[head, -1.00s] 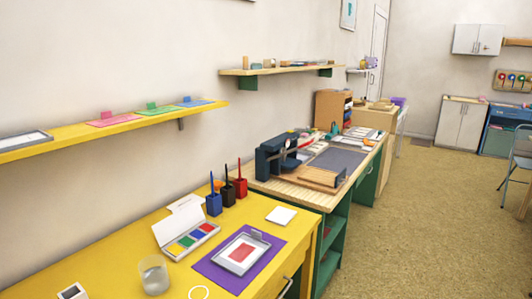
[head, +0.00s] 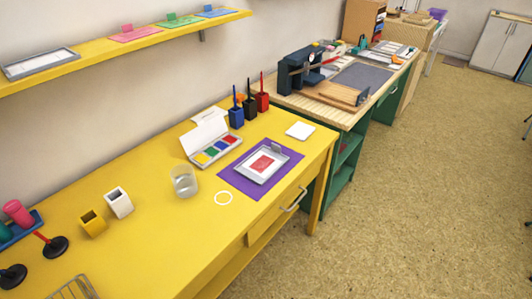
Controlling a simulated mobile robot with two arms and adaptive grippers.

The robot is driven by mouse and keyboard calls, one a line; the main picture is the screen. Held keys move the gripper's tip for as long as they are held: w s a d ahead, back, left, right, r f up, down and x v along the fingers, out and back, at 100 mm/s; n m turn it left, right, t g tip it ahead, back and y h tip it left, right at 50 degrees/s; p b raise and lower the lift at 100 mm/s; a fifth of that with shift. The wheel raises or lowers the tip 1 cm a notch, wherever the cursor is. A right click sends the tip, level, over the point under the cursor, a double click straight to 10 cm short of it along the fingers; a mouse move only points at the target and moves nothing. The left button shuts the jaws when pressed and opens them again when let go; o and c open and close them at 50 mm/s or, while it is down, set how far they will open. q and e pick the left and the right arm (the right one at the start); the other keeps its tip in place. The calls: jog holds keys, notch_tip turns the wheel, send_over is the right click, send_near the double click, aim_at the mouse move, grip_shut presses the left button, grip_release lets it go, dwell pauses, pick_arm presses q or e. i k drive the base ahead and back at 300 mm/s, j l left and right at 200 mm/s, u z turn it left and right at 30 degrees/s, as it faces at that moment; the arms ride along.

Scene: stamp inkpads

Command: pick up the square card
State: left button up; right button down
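A small white square card (head: 300,131) lies flat on the yellow table (head: 150,177), near its far right end. It is behind and to the right of a purple mat (head: 232,182). On the mat is a grey tray (head: 250,176) holding a white sheet with a red patch. Neither of my grippers shows in the head view.
White and yellow cups (head: 93,223) are at left. Open floor (head: 430,200) lies to the right of the table.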

aim_at(262, 164)
jog(key=l+u, duration=0.1)
jog(key=u, duration=0.4)
jog(key=i+l+u, duration=0.2)
jog(key=l, duration=0.25)
jog(key=i+l+u, duration=0.2)
jog(key=l, duration=0.2)
jog(key=l+u, duration=0.2)
jog(key=l, duration=0.25)
jog(key=l+u, duration=0.2)
jog(key=l, duration=0.3)
